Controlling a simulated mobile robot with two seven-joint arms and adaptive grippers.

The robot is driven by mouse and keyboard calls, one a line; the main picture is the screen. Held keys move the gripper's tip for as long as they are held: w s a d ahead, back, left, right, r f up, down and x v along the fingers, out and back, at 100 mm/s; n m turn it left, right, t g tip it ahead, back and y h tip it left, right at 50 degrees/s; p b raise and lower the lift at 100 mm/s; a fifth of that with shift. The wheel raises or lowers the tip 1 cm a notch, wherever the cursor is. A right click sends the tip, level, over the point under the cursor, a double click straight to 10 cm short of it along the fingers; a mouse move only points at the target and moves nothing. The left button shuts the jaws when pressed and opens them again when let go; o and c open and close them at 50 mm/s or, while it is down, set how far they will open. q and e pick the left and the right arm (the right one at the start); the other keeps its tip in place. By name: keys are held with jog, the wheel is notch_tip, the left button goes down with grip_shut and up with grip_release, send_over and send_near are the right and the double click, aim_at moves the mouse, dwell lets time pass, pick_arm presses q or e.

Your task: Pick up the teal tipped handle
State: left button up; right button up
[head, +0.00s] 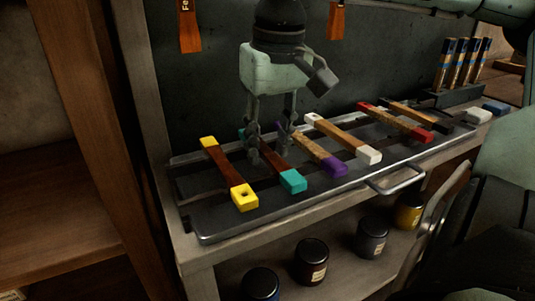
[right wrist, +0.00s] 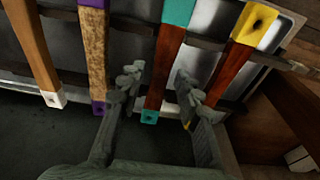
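The teal tipped handle (head: 293,181) is a dark reddish-brown bar with teal ends. It lies in a tray rack between the yellow tipped and purple tipped handles. In the right wrist view the teal tipped handle (right wrist: 165,65) runs between my fingers, nearer the right one. My right gripper (head: 268,147) is above the far part of this handle, pointing down. In the right wrist view my right gripper (right wrist: 158,86) is open, one finger on each side, with gaps visible. The fingers partly hide the handle in the head view. My left gripper is not in view.
The yellow tipped handle (head: 244,197) lies left of it and the purple tipped handle (head: 333,167) right. White (head: 369,155) and red tipped (head: 418,134) handles lie farther right. The metal tray (head: 230,229) has a loop grip (head: 399,181). Jars (head: 311,262) stand on the shelf below.

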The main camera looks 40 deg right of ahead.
grip_shut()
jog(key=shift+r, duration=0.1)
